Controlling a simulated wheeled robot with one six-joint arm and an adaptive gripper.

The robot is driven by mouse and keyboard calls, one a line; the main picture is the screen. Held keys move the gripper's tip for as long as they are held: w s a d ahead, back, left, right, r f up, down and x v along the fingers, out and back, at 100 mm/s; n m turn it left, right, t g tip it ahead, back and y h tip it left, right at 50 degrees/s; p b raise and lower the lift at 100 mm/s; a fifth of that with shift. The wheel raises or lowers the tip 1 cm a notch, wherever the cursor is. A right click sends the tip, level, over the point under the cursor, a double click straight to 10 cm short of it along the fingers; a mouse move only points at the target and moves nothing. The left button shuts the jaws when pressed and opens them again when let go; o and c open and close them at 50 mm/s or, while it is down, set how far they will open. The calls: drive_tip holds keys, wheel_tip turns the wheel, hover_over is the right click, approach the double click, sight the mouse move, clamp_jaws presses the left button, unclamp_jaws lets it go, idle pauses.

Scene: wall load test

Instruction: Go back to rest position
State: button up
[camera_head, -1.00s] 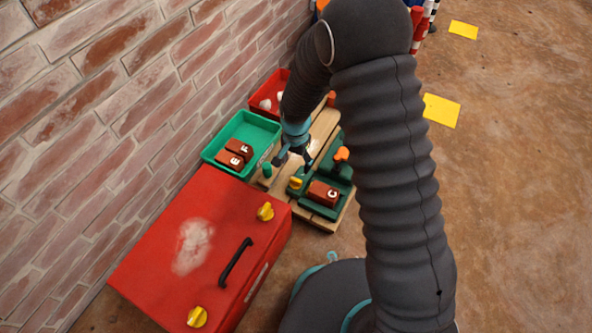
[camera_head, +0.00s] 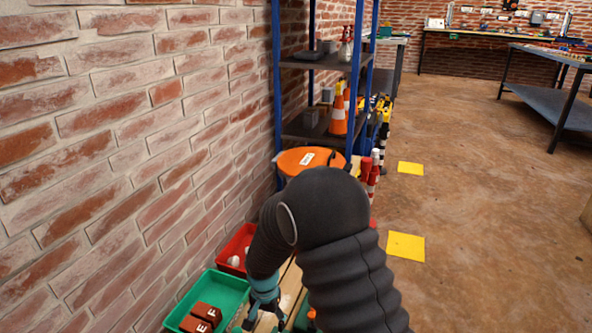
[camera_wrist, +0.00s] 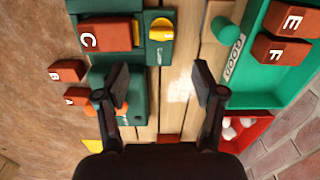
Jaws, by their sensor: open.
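My gripper (camera_wrist: 160,85) is open and empty in the wrist view, its two fingers apart above a wooden pallet-like board (camera_wrist: 178,110). In the head view my gripper (camera_head: 264,310) hangs down near the bottom edge, partly hidden by my arm. A green fixture (camera_wrist: 125,75) on the board holds a red-brown brick marked C (camera_wrist: 106,35) and has a yellow knob (camera_wrist: 161,29). A green tray (camera_head: 229,287) holds bricks E (camera_head: 197,324) and F (camera_head: 207,311); it also shows in the wrist view (camera_wrist: 266,72).
A red tray (camera_head: 228,246) with white lumps stands behind the green one, by the brick wall (camera_head: 130,130). Bricks B (camera_wrist: 67,71) and A (camera_wrist: 77,96) lie beside the fixture. A shelf rack (camera_head: 318,64) stands beyond an orange round lid (camera_head: 309,160). The floor at right is open, with yellow markers (camera_head: 406,246).

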drive_tip(key=s+d+r+n+t+p, duration=0.1)
drive_tip(key=s+d+r+t+p, duration=0.1)
drive_tip(key=s+d+r, duration=0.5)
drive_tip(key=s+d+r+n+t+p, duration=0.1)
drive_tip(key=s+d+r, duration=0.6)
drive_tip(key=r, duration=1.3)
drive_tip(key=s+d+r+n+t+p, duration=0.1)
drive_tip(key=s+d+r+p, duration=0.4)
drive_tip(key=d+r, duration=0.6)
wheel_tip(320, 180, up, 2)
drive_tip(key=shift+s+r+t, duration=0.15)
drive_tip(key=shift+s+t, duration=0.75)
drive_tip(key=shift+s, duration=0.35)
